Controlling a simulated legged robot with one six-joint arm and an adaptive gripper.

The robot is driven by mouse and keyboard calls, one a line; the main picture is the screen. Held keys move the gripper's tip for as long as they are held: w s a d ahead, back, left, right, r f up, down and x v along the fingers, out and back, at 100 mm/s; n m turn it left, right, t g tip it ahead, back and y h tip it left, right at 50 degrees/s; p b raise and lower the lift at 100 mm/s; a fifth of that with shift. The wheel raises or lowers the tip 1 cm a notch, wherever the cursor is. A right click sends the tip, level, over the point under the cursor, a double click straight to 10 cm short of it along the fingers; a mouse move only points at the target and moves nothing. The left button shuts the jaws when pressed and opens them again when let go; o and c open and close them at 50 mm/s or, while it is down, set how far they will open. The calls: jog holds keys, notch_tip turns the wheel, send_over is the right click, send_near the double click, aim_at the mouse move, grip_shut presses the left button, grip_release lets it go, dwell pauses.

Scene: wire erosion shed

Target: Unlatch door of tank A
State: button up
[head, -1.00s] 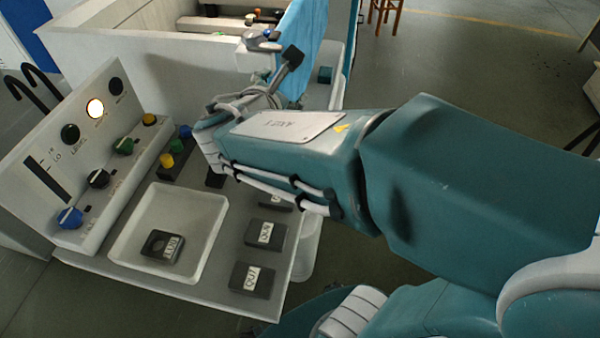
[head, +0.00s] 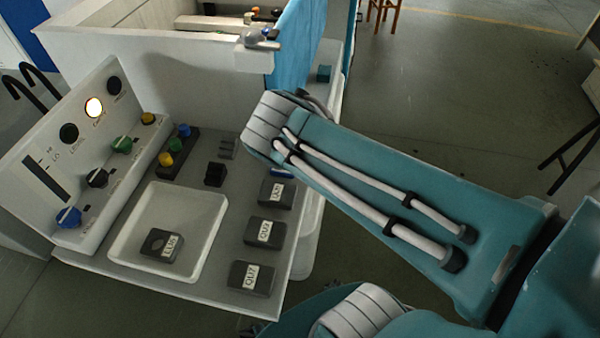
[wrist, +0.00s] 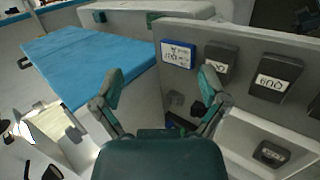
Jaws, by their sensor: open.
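The white tank (head: 150,52) stands at the upper left in the head view. Its blue door panel (head: 299,45) is at the right end, and it appears as a broad blue sheet (wrist: 85,55) in the wrist view. A small grey latch-like fitting (head: 258,38) sits at the tank's front corner beside the door; its exact state is too small to tell. In the wrist view my gripper (wrist: 160,75) is open, its fingers apart with nothing between them, above the bench and door edge. In the head view it is mostly hidden behind my forearm.
A control panel (head: 85,150) with knobs and a lit lamp stands at left. A white tray (head: 190,222) holds a dark labelled block (head: 162,243). More labelled blocks (head: 250,278) lie along the bench's right edge. The floor (head: 455,80) at right is mostly open.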

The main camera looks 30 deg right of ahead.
jog(key=s+a+m+y, duration=0.3)
jog(key=a+m+y, duration=0.1)
jog(key=a+m, duration=0.1)
jog(key=shift+s+f+m+y, duration=0.3)
jog(key=shift+f+m, duration=0.1)
jog(key=shift+m, duration=0.5)
jog(key=shift+s+a+r+m+t+y, duration=0.15)
jog(key=shift+a+m+y, duration=0.2)
jog(key=shift+a+m, duration=0.15)
jog(key=shift+s+a+r+m+t+y, duration=0.1)
jog(key=shift+s+a+m+t+y, duration=0.05)
jog(key=shift+a+m+y, duration=0.3)
